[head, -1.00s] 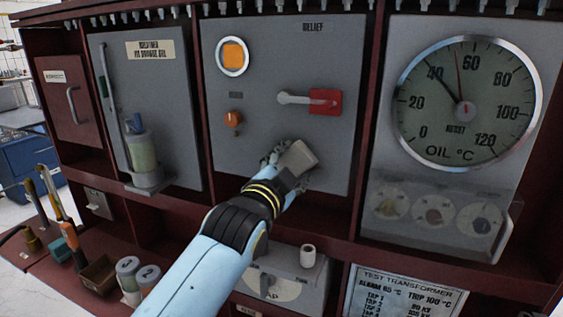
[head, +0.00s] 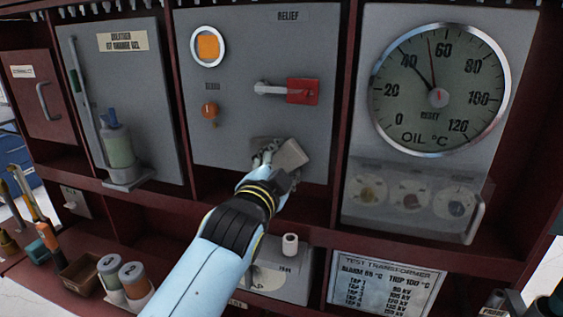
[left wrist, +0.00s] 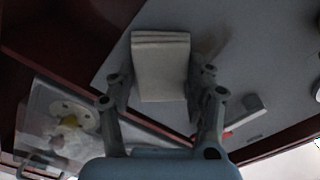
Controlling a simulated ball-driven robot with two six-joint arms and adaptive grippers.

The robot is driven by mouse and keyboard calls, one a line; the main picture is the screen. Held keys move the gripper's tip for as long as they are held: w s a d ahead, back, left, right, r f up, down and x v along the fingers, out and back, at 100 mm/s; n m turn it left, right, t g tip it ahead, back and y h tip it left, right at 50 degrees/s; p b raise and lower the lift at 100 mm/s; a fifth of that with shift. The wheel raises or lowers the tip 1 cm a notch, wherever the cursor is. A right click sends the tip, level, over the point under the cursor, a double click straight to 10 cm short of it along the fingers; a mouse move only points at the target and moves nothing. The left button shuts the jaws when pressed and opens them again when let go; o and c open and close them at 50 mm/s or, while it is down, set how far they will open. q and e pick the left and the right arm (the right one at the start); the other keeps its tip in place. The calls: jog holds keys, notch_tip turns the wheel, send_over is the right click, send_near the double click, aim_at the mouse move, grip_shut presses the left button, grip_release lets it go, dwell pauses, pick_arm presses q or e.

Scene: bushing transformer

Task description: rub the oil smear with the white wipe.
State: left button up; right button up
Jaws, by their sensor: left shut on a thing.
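My left gripper (head: 268,160) is shut on the white wipe (head: 292,155), a pale folded pad, at the lower part of the grey RELIEF panel (head: 240,120). In the left wrist view the wipe (left wrist: 160,68) sits between the two fingers of the left gripper (left wrist: 160,85), close to the panel face. Whether it presses on the panel is hard to tell. My right gripper does not show.
A large oil gauge (head: 440,90) is at right, a breather cylinder (head: 118,150) at left. Tools and jars (head: 133,278) are at lower left.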

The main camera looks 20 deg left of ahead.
pick_arm(q)
jog(key=shift+w+d+r+n, duration=0.2)
jog(key=shift+d+r+n, duration=0.4)
jog(key=shift+d+r, duration=0.4)
jog(key=shift+s+a+f+p, duration=0.15)
jog(key=shift+a+p, duration=0.25)
jog(key=shift+a, duration=1.05)
jog(key=shift+s+a+f, duration=0.1)
jog(key=shift+a, duration=1.6)
jog(key=shift+s+a+f, duration=0.1)
jog(key=shift+a, duration=1.6)
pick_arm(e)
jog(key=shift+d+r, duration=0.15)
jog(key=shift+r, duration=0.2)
pick_arm(q)
jog(key=shift+s, duration=0.1)
send_near(252, 146)
jog(key=shift+w, duration=0.45)
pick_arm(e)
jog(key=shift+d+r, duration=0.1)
